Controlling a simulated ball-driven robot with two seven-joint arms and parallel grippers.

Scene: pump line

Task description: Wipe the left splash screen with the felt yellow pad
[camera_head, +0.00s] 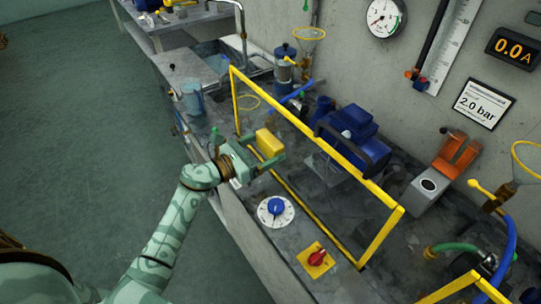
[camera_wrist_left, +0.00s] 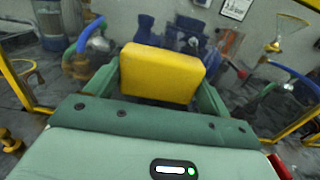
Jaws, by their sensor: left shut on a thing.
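The left splash screen is a clear panel in a yellow frame (camera_head: 310,134), standing along the bench in the head view. Its yellow posts show at both sides of the left wrist view (camera_wrist_left: 14,86). The felt yellow pad (camera_head: 268,143) is a thick block; it fills the middle of the left wrist view (camera_wrist_left: 161,74). My green left gripper (camera_head: 262,155) is shut on the pad and holds it upright at the near side of the screen, towards its left part. I cannot tell whether the pad touches the panel. My right gripper is not in view.
A blue dial (camera_head: 275,207) and a red knob on a yellow plate (camera_head: 317,257) sit on the bench before the screen. A blue pump (camera_head: 350,127) stands behind it. Another yellow frame (camera_head: 468,287) is at the lower right. The floor (camera_head: 75,125) at left is clear.

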